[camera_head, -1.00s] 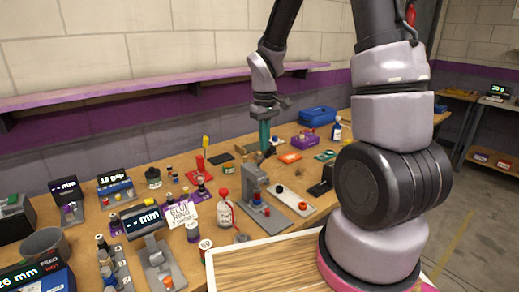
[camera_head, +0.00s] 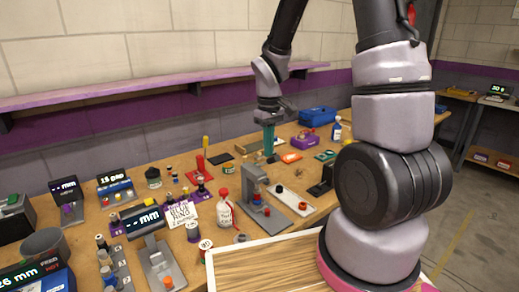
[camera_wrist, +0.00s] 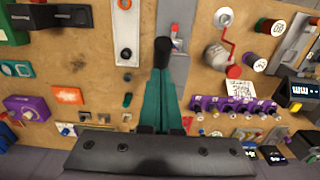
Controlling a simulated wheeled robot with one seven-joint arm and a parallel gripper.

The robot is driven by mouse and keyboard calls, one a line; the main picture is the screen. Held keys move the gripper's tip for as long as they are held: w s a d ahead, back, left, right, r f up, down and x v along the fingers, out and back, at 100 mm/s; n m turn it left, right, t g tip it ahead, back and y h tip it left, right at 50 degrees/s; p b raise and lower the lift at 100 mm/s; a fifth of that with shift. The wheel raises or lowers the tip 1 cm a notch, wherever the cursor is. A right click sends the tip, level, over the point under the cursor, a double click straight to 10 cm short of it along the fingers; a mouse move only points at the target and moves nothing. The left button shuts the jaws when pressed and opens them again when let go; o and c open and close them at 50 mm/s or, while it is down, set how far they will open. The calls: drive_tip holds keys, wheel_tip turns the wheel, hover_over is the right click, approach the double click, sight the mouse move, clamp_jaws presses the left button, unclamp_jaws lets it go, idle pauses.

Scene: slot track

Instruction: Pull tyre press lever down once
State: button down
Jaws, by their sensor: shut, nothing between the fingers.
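The grey press (camera_head: 253,184) stands on the bench near its front edge, with a red part on its base. It also shows in the wrist view (camera_wrist: 177,14), partly hidden. A black rounded grip (camera_wrist: 163,47), which looks like the end of the press lever, is just beyond my fingertips in the wrist view. My gripper (camera_head: 269,153) has teal fingers that are closed together, with nothing between them. It points down behind the press. The fingers also show in the wrist view (camera_wrist: 163,74). I cannot tell whether the fingertips touch the grip.
A white bottle with a red cap (camera_head: 224,208) stands left of the press. A pale plate with round parts (camera_head: 294,199) lies to its right. A purple box (camera_head: 305,142) and a blue case (camera_head: 318,115) are farther back. Several small tools crowd the left of the bench.

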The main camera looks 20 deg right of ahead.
drive_tip(key=shift+s+d+f, duration=0.15)
drive_tip(key=shift+s+f, duration=0.15)
drive_tip(key=shift+s, duration=0.1)
idle(0.3)
drive_tip(key=w+a+r, duration=0.2)
drive_tip(key=w+r, duration=0.2)
drive_tip(key=r, duration=0.1)
drive_tip(key=shift+w, duration=0.3)
idle(0.8)
wheel_tip(320, 180, up, 8)
drive_tip(key=w+a, duration=0.1)
drive_tip(key=w, duration=0.1)
drive_tip(key=shift+w, duration=0.35)
idle(0.9)
